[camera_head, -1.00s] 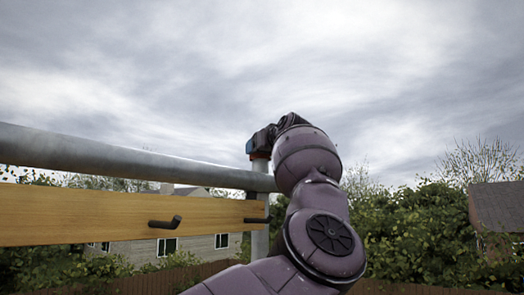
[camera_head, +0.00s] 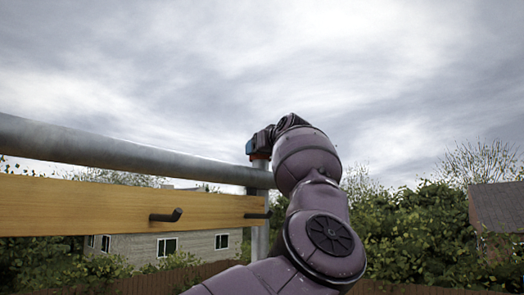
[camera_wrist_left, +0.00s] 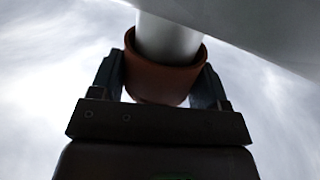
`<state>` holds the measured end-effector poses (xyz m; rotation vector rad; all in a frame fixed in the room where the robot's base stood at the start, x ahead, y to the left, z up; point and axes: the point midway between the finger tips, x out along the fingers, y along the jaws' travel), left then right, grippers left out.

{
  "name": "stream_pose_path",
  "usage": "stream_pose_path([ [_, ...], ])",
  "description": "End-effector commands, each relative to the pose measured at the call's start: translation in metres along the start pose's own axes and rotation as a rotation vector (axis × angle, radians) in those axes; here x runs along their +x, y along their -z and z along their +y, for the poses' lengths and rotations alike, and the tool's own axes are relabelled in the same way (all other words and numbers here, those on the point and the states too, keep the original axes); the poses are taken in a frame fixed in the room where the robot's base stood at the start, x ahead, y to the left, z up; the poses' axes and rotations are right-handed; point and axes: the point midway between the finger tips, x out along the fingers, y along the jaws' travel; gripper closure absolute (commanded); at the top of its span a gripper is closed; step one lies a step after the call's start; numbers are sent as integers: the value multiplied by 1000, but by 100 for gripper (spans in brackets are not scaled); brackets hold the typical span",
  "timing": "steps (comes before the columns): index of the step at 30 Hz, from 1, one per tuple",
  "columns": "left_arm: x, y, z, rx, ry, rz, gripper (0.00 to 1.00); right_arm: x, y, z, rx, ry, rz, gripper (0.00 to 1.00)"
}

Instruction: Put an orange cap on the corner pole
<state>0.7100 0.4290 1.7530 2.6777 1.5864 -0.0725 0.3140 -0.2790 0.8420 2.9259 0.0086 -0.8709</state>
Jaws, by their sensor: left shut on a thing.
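The orange cap (camera_wrist_left: 158,80) is between the two fingers of my left gripper (camera_wrist_left: 160,72) in the left wrist view, looking dark orange-brown. The grey corner pole (camera_wrist_left: 167,38) runs into the cap's open end, and the cap surrounds it. How far the pole goes in is hidden. In the head view, a sliver of the cap (camera_head: 260,157) shows at the top of the upright pole (camera_head: 260,240). My left gripper (camera_head: 256,146) is there too, mostly hidden behind my purple arm. My right gripper is not in view.
A thick grey rail (camera_head: 110,153) meets the pole from the left. Below it runs a wooden board (camera_head: 90,208) with dark pegs (camera_head: 166,216). A house (camera_head: 190,245), bushes (camera_head: 410,225) and a fence stand behind. Open sky lies above the pole.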

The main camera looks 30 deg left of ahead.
Motion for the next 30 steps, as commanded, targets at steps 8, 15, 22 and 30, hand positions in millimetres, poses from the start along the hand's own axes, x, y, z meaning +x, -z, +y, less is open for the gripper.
stream_pose_path([
  [8,0,0,0,0,0,0,20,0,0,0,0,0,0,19],
  [15,-6,-1,0,-1,-1,1,20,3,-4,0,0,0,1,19],
  [22,-21,-2,0,0,0,1,20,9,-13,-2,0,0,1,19],
  [30,-38,-2,0,-1,-1,0,20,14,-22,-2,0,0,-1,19],
])
